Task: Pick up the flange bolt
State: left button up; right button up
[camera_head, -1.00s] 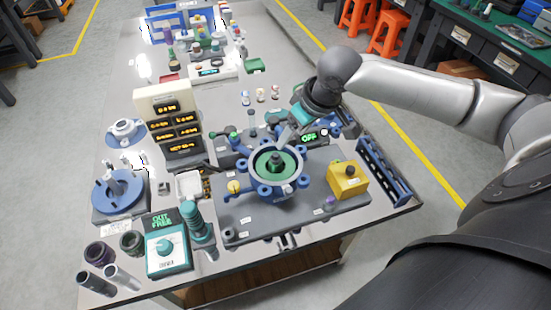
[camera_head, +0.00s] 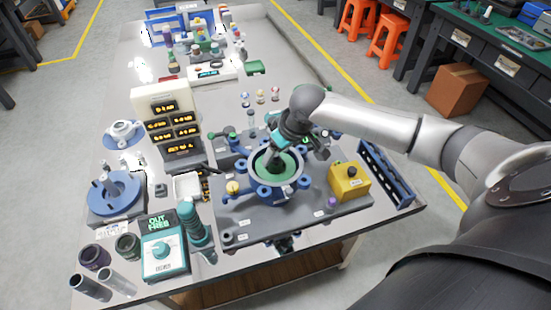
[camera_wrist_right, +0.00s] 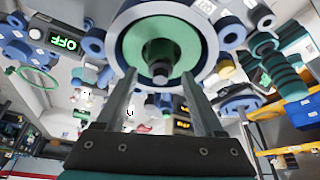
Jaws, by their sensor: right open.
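A blue round flange housing (camera_head: 262,192) with bolt ears stands on a grey plate on the table. Its green inner disc (camera_head: 287,167) carries a dark bolt-like part in the middle, mostly hidden by my gripper in the head view. In the right wrist view this dark bolt-like part (camera_wrist_right: 160,76) shows over the green disc (camera_wrist_right: 183,45). I cannot tell for sure that it is the flange bolt. My right gripper (camera_head: 275,150) is open and points down over the housing. In the wrist view its two fingers (camera_wrist_right: 159,78) stand apart either side of the bolt-like part. My left gripper is out of view.
A yellow box (camera_head: 348,184) with a knob stands right of the housing, and a blue rack (camera_head: 386,178) beyond it. A display stand (camera_head: 164,104), a white tray (camera_head: 186,186) and a teal tester (camera_head: 163,262) stand to the left.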

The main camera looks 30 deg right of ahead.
grip_shut()
dwell(0.5)
jog(key=shift+r, duration=0.1)
